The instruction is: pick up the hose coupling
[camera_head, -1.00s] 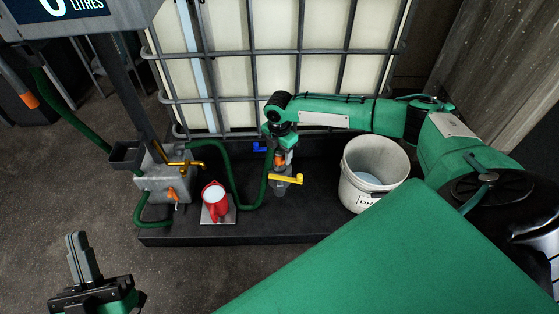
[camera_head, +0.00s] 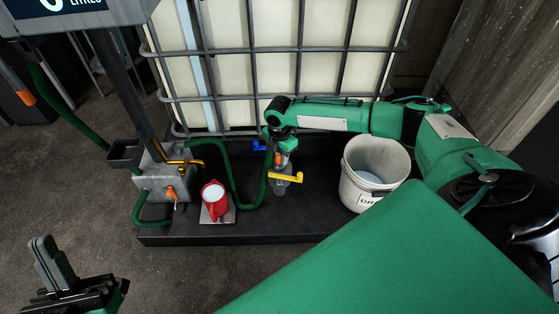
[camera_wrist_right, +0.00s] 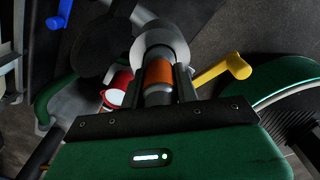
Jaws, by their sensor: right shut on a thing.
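The hose coupling (camera_head: 279,159) is a grey fitting with an orange band, at the end of the green hose (camera_head: 262,185). The orange band also shows in the right wrist view (camera_wrist_right: 158,73). My right gripper (camera_head: 279,153) reaches down over the coupling and is shut on it, with one finger on each side in the wrist view (camera_wrist_right: 160,85). A grey outlet with a yellow handle (camera_head: 286,178) is just below the coupling. Whether the coupling touches that outlet is hidden. My left gripper (camera_head: 52,264) is away at the lower left, over the floor; its finger gap is unclear.
A red jug (camera_head: 213,198) stands on a small plate left of the coupling. A white bucket (camera_head: 358,190) stands to the right. A grey box with a brass tap (camera_head: 182,163) is at the left. The caged tank (camera_head: 270,60) stands behind.

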